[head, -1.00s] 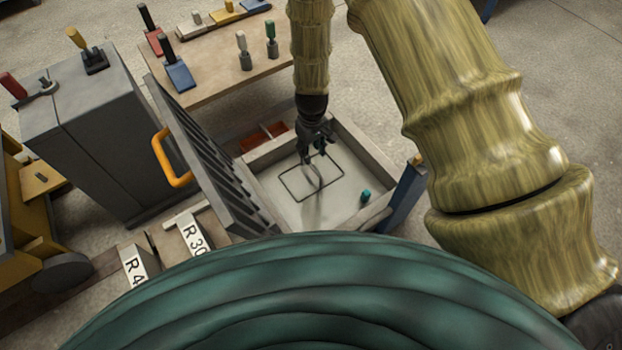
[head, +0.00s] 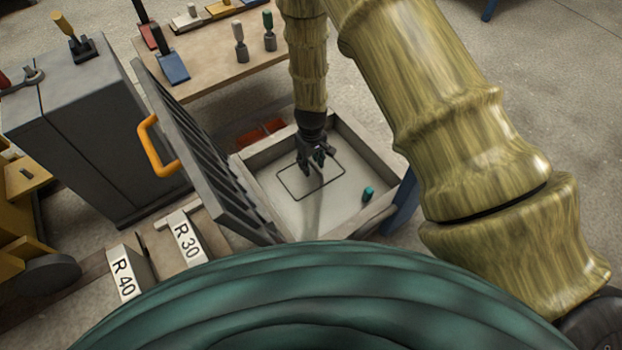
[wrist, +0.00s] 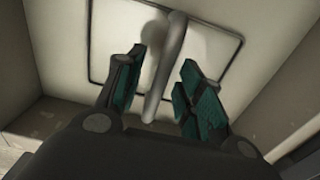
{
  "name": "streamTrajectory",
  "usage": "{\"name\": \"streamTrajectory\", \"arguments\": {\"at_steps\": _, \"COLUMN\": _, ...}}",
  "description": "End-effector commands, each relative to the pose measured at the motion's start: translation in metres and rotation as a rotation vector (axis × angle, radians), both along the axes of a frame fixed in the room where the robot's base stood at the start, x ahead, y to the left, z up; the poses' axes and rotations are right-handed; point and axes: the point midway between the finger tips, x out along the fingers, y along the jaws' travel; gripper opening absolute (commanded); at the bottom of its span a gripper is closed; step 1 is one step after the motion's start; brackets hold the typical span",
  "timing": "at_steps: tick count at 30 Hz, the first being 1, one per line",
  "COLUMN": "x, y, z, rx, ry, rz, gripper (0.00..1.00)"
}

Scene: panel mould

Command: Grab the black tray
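I cannot make out a clear black tray. A thin black rectangular outline (head: 283,187) lies on the pale floor of a shallow open box (head: 268,211); it also shows in the wrist view (wrist: 90,41). My gripper (head: 316,166) points down over this outline. In the wrist view my gripper (wrist: 163,68) is open, with its teal-padded fingers apart. A grey curved bar (wrist: 164,75) shows between the fingers; I cannot tell whether they touch it. A dark ribbed panel (head: 205,150) with an orange handle (head: 153,147) leans at the box's left side.
A small teal cylinder (head: 368,193) is in the box's right part. A wooden table (head: 215,77) with several handled tools stands behind. A dark grey cabinet (head: 88,125) is at left. Blocks marked R 30 (head: 186,240) and R 40 (head: 123,274) lie at front left.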

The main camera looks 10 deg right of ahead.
Motion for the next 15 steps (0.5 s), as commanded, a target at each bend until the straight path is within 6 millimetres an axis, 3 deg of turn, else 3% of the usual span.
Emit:
{"name": "streamTrajectory", "arguments": {"at_steps": 8, "x": 0.0004, "y": -0.0002, "z": -0.0031, "rx": -0.001, "ry": -0.001, "rz": 0.000, "gripper": 0.37}}
{"name": "streamTrajectory", "arguments": {"at_steps": 15, "x": 0.0005, "y": -0.0001, "z": -0.0031, "rx": -0.001, "ry": -0.001, "rz": 0.000, "gripper": 0.00}}
